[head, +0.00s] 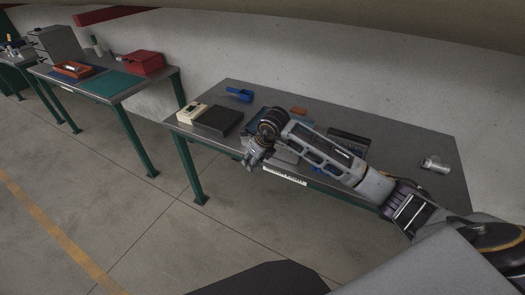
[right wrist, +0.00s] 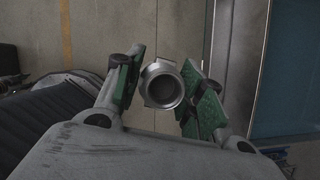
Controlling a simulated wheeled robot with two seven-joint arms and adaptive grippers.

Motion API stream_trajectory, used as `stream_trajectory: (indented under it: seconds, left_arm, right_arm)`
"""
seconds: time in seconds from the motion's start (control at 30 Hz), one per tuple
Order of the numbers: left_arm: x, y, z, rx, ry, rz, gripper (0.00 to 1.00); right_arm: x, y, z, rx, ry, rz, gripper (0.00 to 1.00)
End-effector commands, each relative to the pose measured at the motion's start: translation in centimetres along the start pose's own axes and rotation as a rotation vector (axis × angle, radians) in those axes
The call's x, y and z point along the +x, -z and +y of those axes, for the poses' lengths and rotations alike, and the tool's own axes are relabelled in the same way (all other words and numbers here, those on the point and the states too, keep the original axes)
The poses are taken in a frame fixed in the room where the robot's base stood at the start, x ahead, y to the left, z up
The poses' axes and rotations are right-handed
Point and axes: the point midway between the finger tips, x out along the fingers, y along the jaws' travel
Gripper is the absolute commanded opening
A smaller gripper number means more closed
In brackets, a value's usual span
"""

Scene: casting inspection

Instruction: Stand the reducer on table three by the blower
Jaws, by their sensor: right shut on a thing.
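My right gripper (head: 250,158) is over the front edge of the nearest table (head: 400,140). In the right wrist view its green-padded fingers (right wrist: 160,88) are shut on a grey metal hollow fitting, the reducer (right wrist: 149,96), with its round opening facing the camera. In the head view the reducer cannot be made out at the gripper. A blue object (head: 239,94), perhaps the blower, lies at the back left of this table. The label (head: 285,176) on the table's front edge is too small to read. My left gripper is not in view.
A cream device (head: 192,113) and a dark block (head: 217,121) stand at the table's left end. A silver cylindrical part (head: 436,163) lies at its right. An orange-brown block (head: 298,110) is at the back. Another table (head: 85,88) with a red bin (head: 145,62) stands farther left.

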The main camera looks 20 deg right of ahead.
Motion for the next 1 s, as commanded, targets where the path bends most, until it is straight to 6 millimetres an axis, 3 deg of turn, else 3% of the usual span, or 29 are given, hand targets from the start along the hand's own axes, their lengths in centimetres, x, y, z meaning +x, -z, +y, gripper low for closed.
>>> stream_trajectory:
  seconds: [0.5,1.0]
  left_arm:
    - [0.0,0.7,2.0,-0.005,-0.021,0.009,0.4]
    - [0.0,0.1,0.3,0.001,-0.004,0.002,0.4]
  right_arm:
    - [3.2,1.8,3.5,-0.44,-0.183,0.0,0.04]
    - [5.8,4.2,5.7,-0.855,-0.354,0.0,0.04]
